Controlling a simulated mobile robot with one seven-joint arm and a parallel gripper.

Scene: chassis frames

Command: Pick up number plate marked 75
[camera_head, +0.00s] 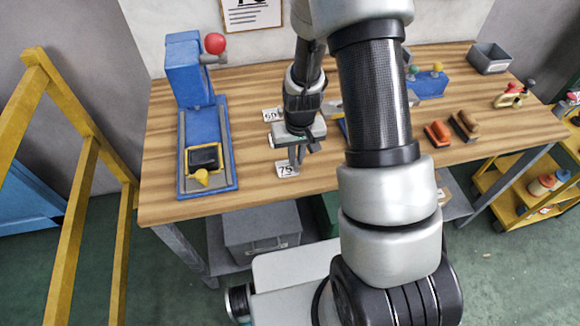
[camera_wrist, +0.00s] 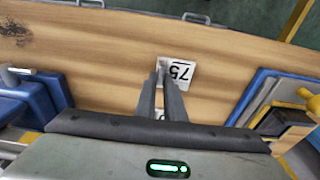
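The white number plate marked 75 (camera_head: 287,169) lies on the wooden bench near its front edge. It shows upside down in the wrist view (camera_wrist: 180,73). My gripper (camera_head: 298,160) points down at the plate, its fingertips close to it. In the wrist view my fingertips (camera_wrist: 163,68) overlap the plate's left edge; I cannot tell whether they touch it. A narrow gap shows between the fingers, and nothing is clearly gripped. Another white plate (camera_head: 271,115) lies farther back, its marking hard to read. A bit of white shows between the fingers in the wrist view.
A blue press (camera_head: 208,145) with a red knob stands to the left. Red (camera_head: 438,133) and brown (camera_head: 465,125) items lie to the right, with a grey bin (camera_head: 490,58) at the back right. The bench (camera_head: 240,187) is bare around plate 75.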

